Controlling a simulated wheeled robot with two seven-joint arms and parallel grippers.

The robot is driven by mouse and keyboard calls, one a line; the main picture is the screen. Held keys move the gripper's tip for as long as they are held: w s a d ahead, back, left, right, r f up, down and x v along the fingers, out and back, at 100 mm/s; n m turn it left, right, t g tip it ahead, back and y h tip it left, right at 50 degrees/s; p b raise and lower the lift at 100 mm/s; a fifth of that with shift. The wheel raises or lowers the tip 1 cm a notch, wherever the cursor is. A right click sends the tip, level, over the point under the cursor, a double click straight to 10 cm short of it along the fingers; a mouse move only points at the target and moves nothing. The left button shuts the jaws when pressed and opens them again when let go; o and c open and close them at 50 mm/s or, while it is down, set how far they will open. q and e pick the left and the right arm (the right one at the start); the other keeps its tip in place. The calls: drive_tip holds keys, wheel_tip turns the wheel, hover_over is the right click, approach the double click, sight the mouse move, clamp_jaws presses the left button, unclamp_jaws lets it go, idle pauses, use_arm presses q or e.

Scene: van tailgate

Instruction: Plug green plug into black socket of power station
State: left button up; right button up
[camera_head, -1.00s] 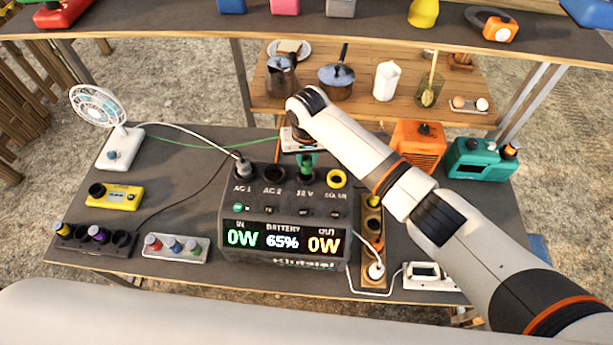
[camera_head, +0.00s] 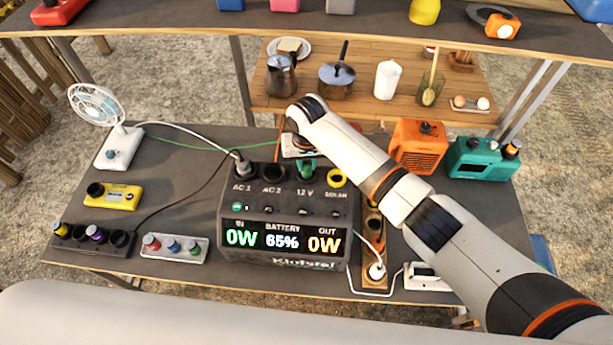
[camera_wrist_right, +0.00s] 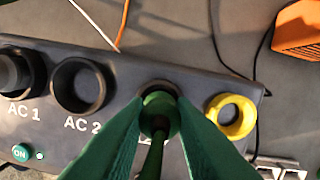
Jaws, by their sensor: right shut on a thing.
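The power station (camera_head: 286,213) stands on the dark table with a row of sockets along its top. My right gripper (camera_head: 304,158) is shut on the green plug (camera_head: 306,170) at the black 12 V socket, and the plug covers most of that socket. In the right wrist view, the green plug (camera_wrist_right: 159,112) sits between green fingers, its front within the black socket rim (camera_wrist_right: 158,87). I cannot tell how deep it sits. The black AC 2 socket (camera_wrist_right: 79,86) is empty. My left gripper is out of view.
A dark plug with a white cord fills AC 1 (camera_head: 242,167). The yellow solar socket (camera_head: 336,178) is close right of the gripper. A fan (camera_head: 112,130), yellow box (camera_head: 115,196), orange box (camera_head: 417,147) and teal box (camera_head: 483,159) stand around.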

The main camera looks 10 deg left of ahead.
drive_tip(key=shift+f, duration=0.25)
drive_tip(key=o, duration=1)
drive_tip(key=shift+o, duration=0.2)
wheel_tip(320, 180, up, 12)
drive_tip(key=s+b, duration=0.1)
drive_tip(key=b, duration=0.1)
drive_tip(key=shift+s+d, duration=0.15)
drive_tip(key=shift+s, duration=0.05)
